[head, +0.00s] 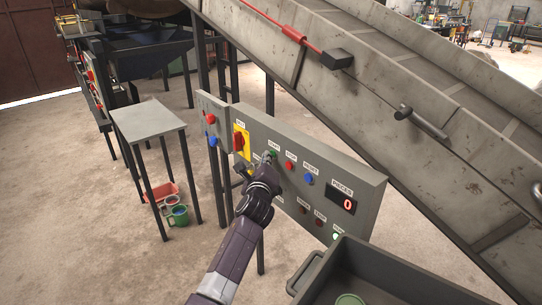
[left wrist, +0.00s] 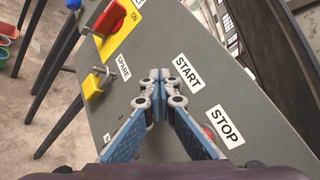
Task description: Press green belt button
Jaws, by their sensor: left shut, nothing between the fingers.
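The grey control panel (head: 357,178) stands in front of me. Its green button (head: 273,153), under the START label, shows only in part in the head view behind my left gripper (head: 268,158). My left gripper is shut and empty, with its fingertips at or very near this button. In the left wrist view the closed fingertips (left wrist: 160,74) sit beside the START label (left wrist: 188,74) and hide the button. I cannot tell whether they touch it. My right gripper is not in view.
A red button (head: 290,166) and a blue button (head: 309,179) sit right of the green one. A red knob on a yellow plate (head: 240,143) is to its left. A small table (head: 148,118) stands left.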

